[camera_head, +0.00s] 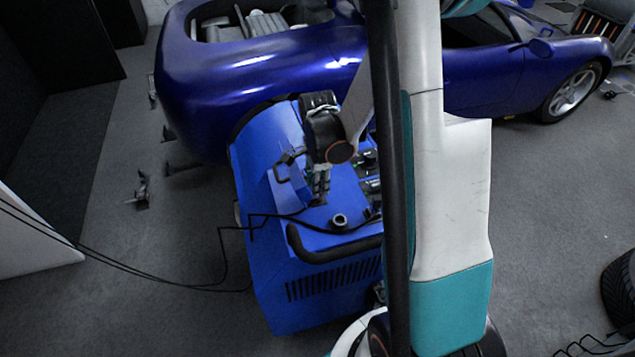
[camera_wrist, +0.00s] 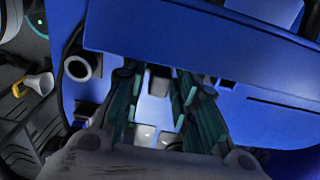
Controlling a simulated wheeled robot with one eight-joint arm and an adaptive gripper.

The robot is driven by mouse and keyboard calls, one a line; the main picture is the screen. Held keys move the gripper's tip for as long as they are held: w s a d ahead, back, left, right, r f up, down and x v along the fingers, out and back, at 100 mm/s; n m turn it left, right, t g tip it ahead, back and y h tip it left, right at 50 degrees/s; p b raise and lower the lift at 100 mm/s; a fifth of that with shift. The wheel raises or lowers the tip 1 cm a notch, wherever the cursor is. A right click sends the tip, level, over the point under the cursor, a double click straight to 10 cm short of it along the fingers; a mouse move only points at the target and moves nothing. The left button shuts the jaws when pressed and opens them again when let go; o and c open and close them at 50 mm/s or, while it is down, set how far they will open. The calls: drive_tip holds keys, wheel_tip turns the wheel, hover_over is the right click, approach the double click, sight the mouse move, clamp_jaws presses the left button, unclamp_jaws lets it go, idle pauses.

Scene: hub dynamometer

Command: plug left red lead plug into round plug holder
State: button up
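A round holder with a dark rim (camera_head: 339,220) stands on the blue dynamometer's top (camera_head: 318,238). My gripper (camera_head: 320,190) points down over the blue unit, a little left of and behind the holder. In the wrist view my gripper (camera_wrist: 155,78) has its two dark green fingers apart, with no plug visible between them. No red plug can be made out in either view.
A black handle bar (camera_head: 335,248) runs along the blue unit's near edge. Black cables (camera_head: 150,275) trail left across the floor. A blue car (camera_head: 250,75) stands close behind. In the wrist view a blue panel (camera_wrist: 190,45) crosses just beyond my fingertips.

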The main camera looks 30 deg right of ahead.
clamp_jaws()
drive_tip(key=shift+r, duration=0.15)
drive_tip(key=shift+r+p, duration=1.35)
drive_tip(key=shift+r, duration=0.65)
drive_tip(key=shift+s, duration=0.15)
drive_tip(key=s+b, duration=0.1)
drive_tip(key=s, duration=0.9)
drive_tip(key=shift+s, duration=0.2)
idle(0.5)
drive_tip(key=shift+f+b, duration=0.5)
drive_tip(key=shift+b, duration=0.05)
